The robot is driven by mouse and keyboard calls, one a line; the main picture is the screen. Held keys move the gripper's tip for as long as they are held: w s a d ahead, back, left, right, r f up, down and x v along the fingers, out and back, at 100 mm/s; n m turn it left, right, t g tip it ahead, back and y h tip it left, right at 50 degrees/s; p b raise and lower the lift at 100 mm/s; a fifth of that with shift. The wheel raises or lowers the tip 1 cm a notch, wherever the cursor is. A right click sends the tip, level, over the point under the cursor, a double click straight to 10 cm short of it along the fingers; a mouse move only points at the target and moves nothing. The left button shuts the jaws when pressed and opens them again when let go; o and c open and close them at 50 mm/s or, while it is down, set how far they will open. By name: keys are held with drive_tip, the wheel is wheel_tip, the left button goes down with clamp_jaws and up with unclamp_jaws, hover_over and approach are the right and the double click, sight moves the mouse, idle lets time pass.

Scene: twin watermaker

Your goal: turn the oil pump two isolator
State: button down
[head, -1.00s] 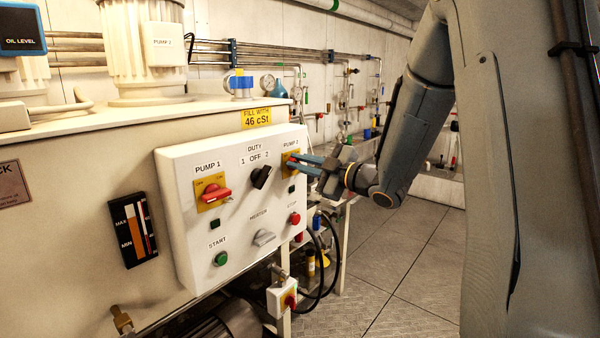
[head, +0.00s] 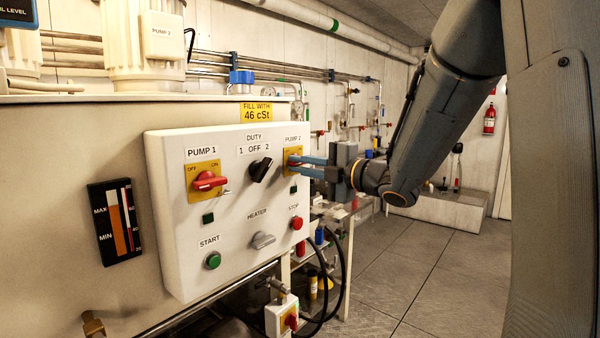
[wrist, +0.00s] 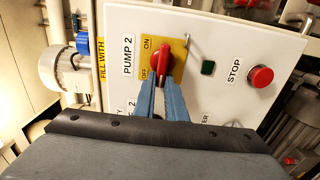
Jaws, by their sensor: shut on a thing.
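The pump 2 isolator is a red rotary handle (wrist: 163,62) on a yellow plate (wrist: 178,58) marked ON and OFF, under the PUMP 2 label. In the head view its yellow plate (head: 292,160) is at the upper right of the white control panel (head: 160,235). My gripper (wrist: 161,84) has its blue fingers shut on the red handle, covering its near end. In the wrist view the handle lies nearly upright in the picture. In the head view my gripper (head: 296,164) reaches the handle from the right and largely hides it.
The panel also carries the pump 1 isolator (head: 209,181), a black duty knob (head: 260,169), a green start button (head: 213,260), a grey heater knob (head: 263,240) and a red stop button (head: 297,223) below my gripper. Open floor (head: 425,270) lies to the right.

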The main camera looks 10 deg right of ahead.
idle(0.3)
drive_tip(key=c, duration=1.8)
unclamp_jaws()
drive_tip(key=v, duration=0.7)
drive_tip(key=shift+s+d+b, duration=0.25)
drive_tip(key=shift+s+b, duration=0.05)
drive_tip(key=shift+b, duration=0.1)
